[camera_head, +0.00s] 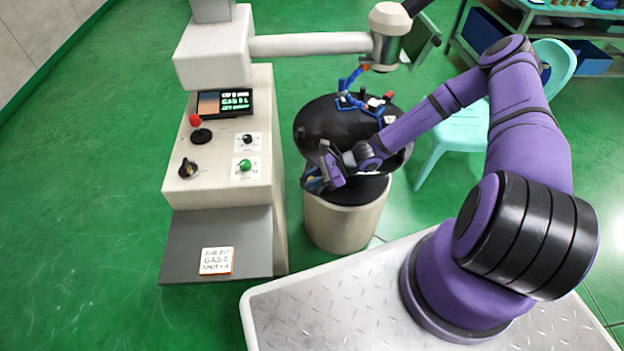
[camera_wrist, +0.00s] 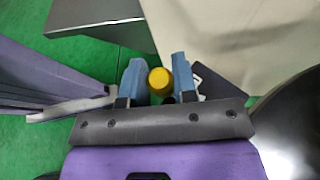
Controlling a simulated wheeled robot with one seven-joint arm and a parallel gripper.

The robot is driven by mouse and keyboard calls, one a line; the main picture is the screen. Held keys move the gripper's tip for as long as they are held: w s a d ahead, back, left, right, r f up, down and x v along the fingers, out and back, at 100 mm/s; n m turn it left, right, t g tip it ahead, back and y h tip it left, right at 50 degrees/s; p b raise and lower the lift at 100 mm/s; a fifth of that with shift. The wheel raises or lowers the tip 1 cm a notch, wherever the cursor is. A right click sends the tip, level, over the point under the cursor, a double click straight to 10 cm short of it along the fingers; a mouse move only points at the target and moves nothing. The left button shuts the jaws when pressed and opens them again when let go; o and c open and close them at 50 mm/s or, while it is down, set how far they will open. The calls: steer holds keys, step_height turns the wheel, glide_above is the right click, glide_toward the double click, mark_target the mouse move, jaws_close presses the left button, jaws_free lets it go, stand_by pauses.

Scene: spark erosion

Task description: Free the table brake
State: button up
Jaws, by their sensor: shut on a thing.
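My gripper (camera_head: 316,181) is at the front left edge of the round black table (camera_head: 318,122), low beside its pale pedestal (camera_head: 340,225). In the wrist view, the two blue fingers of my gripper (camera_wrist: 158,70) are closed around a yellow round knob (camera_wrist: 159,80), which shows between them. I take this knob to be the end of the table brake's handle. Its shaft and mount are hidden behind the gripper. In the head view the knob is hidden by my gripper.
The beige machine cabinet (camera_head: 225,150), with a screen, a red knob and a green button, stands close on the left. Its grey ledge (camera_head: 215,240) juts forward. Blue fixtures (camera_head: 350,100) stand on the table under a machine head (camera_head: 388,45). A mint chair (camera_head: 455,130) stands right.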

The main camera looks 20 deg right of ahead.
steer(key=o, duration=0.9)
steer(key=v, duration=1)
steer(key=shift+d, duration=0.4)
